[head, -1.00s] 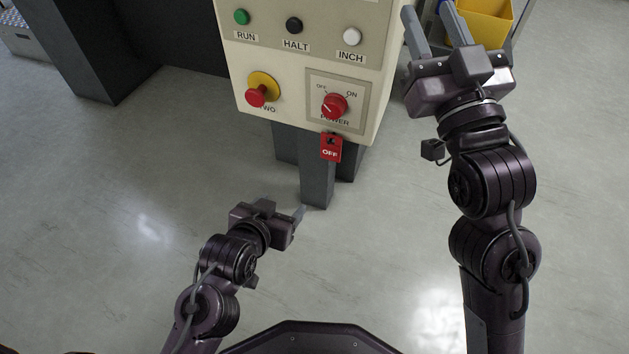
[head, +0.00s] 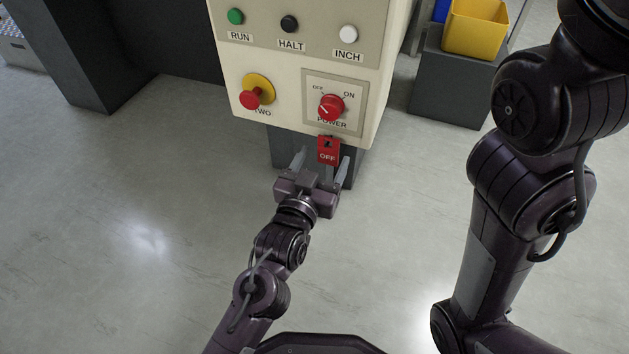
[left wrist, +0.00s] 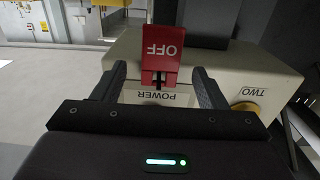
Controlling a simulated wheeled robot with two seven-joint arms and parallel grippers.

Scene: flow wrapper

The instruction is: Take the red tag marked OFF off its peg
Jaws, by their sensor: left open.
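The red tag marked OFF (head: 328,150) hangs at the lower edge of the cream control box, just below the red POWER knob (head: 331,107). My left gripper (head: 320,161) is open just below the box, with one finger on each side of the tag in the head view. In the left wrist view the tag (left wrist: 162,50) shows upside down between the two open fingers, with clear gaps on both sides. The peg is hard to make out; a dark slot shows at the tag's top. My right gripper is out of the head view; only its arm shows at the right.
The cream control box (head: 236,60) carries RUN, HALT and INCH buttons and a red mushroom button (head: 251,98) on yellow. A dark post stands beneath it. A yellow bin (head: 474,30) sits on a dark block at the back right. The floor at left is clear.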

